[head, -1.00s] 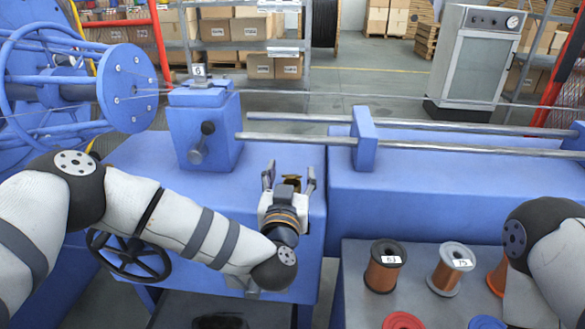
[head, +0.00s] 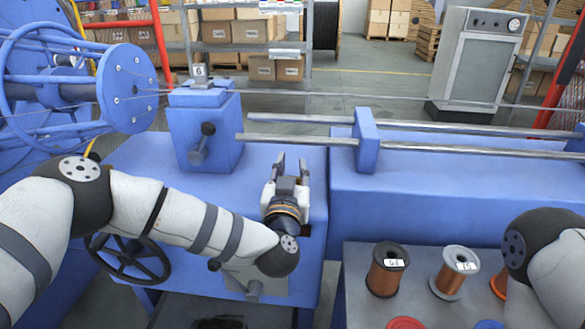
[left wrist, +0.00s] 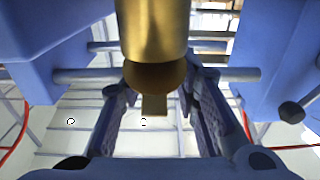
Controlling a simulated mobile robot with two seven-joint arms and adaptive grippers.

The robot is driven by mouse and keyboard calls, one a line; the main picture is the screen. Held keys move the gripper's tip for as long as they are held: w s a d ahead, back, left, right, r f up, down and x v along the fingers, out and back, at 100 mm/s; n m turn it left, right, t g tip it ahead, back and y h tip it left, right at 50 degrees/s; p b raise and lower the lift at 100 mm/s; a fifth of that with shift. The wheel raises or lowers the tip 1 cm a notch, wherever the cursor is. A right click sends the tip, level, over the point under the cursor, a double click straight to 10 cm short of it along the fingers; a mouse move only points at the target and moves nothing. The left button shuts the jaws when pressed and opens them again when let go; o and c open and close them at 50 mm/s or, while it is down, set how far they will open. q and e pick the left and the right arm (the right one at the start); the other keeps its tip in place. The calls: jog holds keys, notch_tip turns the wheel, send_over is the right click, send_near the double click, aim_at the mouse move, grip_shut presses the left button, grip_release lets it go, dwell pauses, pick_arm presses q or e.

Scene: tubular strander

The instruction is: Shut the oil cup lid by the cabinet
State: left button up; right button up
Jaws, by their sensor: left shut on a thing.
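The oil cup shows in the left wrist view as a brass cylinder (left wrist: 153,30), with a darker rounded part and a small flat tab (left wrist: 153,104) below it. I cannot tell which part is the lid or how far it stands open. My left gripper (head: 291,163) is over the blue machine bed, fingers pointing away from me. In the head view the gripper hides the cup. My right gripper is out of view.
The grey cabinet (head: 474,65) stands at the back right. A blue post with a dark-knobbed lever (head: 203,140) stands left of the gripper; steel rods (head: 300,140) run beyond it. A handwheel (head: 128,257) is at the front left. Wire spools (head: 387,270) stand on a grey table at the front right.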

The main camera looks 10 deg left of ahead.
pick_arm(q)
jog(key=shift+s+d+f+t+b, duration=0.3)
jog(key=shift+f+t, duration=0.25)
jog(key=shift+t, duration=0.25)
jog(key=shift+s+r+t, duration=0.1)
jog(key=shift+r+t, duration=0.2)
jog(key=shift+t, duration=0.1)
grip_shut()
jog(key=o, duration=1.3)
grip_release()
jog(key=shift+d, duration=0.1)
jog(key=shift+o, duration=0.2)
jog(key=v, duration=1.2)
